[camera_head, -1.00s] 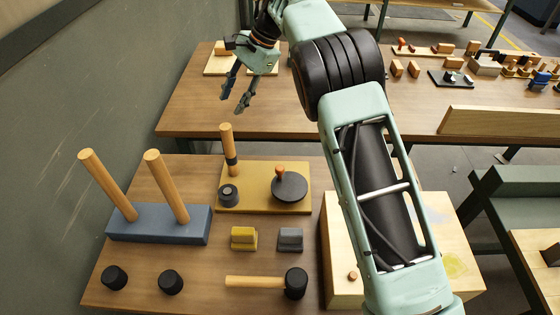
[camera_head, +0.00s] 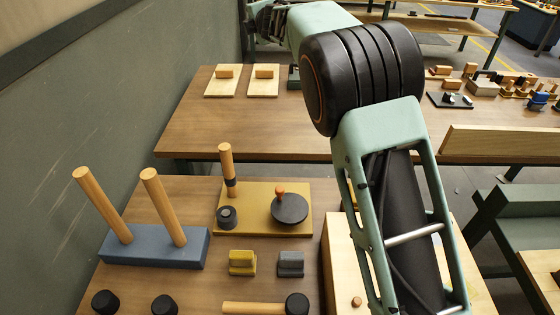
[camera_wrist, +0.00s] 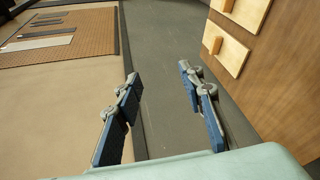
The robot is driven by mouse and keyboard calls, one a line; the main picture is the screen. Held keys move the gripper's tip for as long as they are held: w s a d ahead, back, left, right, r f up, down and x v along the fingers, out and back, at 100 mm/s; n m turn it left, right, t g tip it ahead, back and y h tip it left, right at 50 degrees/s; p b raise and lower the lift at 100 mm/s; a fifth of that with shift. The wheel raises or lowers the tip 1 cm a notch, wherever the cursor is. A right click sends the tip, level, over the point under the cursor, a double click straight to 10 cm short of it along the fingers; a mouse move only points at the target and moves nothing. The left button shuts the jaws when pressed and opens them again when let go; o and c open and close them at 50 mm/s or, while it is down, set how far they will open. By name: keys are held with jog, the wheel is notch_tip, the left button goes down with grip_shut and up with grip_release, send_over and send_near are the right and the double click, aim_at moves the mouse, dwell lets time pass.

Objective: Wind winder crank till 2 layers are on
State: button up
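The winder is a yellow board (camera_head: 262,227) on the near table. It carries a black round crank disc (camera_head: 289,209) with a small orange knob (camera_head: 280,191) on its upper left edge. A wooden post (camera_head: 227,165) with a dark band low on it stands at the board's left, with a small dark spool-like piece (camera_head: 227,217) in front. I cannot make out any wound layers. My gripper (camera_wrist: 165,108) is open and empty in the wrist view, with its two blue-padded fingers apart. It is away from the winder, and its fingers are hidden in the head view.
A blue block (camera_head: 155,248) with two wooden pegs stands left of the winder. A yellow block (camera_head: 242,262), a grey block (camera_head: 290,264) and a mallet (camera_head: 297,303) lie in front. A pale wooden box (camera_head: 338,265) stands at right. Boards (camera_head: 222,87) lie on the far table.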

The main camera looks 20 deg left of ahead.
jog(key=d+f+m+h, duration=0.5)
jog(key=d+m, duration=0.3)
jog(key=m, duration=0.4)
jog(key=m+g+h+b, duration=0.25)
jog(key=m+g, duration=1.15)
jog(key=m, duration=1.2)
send_over(280, 188)
notch_tip(280, 188, down, 16)
jog(key=shift+h, duration=0.45)
notch_tip(280, 188, down, 11)
jog(key=shift+r, duration=0.15)
jog(key=shift+c, duration=0.7)
grip_shut()
